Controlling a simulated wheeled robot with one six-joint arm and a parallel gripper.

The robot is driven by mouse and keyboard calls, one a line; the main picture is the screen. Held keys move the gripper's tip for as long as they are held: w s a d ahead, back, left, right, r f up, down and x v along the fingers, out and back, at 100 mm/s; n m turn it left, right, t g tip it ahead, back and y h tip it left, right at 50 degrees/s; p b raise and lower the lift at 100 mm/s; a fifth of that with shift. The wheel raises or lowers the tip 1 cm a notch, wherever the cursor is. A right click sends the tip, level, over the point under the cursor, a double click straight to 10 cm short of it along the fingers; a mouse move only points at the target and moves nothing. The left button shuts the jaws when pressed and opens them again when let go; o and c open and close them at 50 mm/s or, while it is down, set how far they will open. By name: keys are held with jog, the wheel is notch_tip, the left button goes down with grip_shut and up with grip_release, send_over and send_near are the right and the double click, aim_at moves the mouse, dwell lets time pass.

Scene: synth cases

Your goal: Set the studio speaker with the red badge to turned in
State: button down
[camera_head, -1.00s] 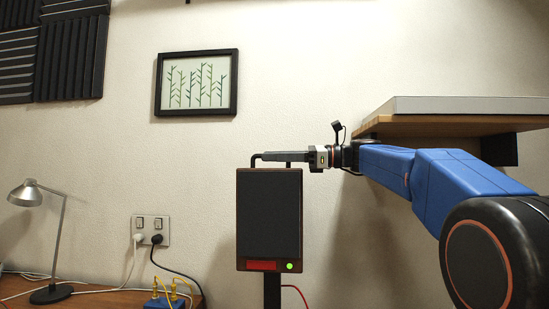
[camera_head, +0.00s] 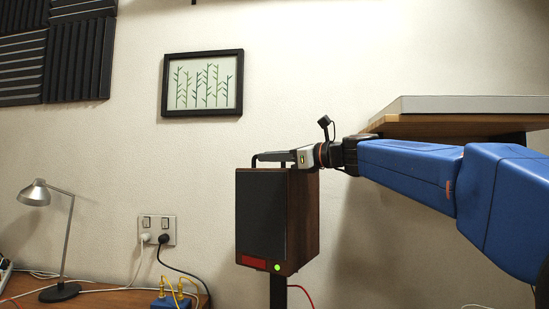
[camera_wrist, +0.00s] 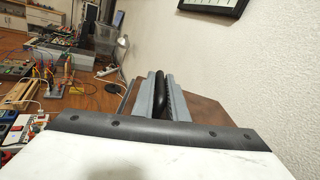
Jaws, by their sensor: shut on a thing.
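The studio speaker (camera_head: 262,215) stands on a black pole in the head view. It has a black front, brown wood sides, a red badge (camera_head: 254,261) at the lower front and a green light beside it. Its front is angled toward the left, so its right side shows. My gripper (camera_head: 272,157) is at the black handle on the speaker's top. In the wrist view the grey fingers (camera_wrist: 160,98) are shut on the black handle (camera_wrist: 160,95), above the brown speaker top (camera_wrist: 205,112).
A wooden shelf (camera_head: 450,122) with a pale slab on it juts from the wall at right, behind my arm. A desk (camera_head: 115,300) with a lamp (camera_head: 60,240) and a blue box (camera_head: 172,302) is at lower left. Cables run from the wall socket (camera_head: 157,230).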

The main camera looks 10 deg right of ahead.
jog(key=shift+w+a+m+t+h, duration=0.15)
jog(key=shift+m+t+h, duration=0.25)
jog(key=c, duration=1.8)
grip_release()
jog(key=v, duration=1.7)
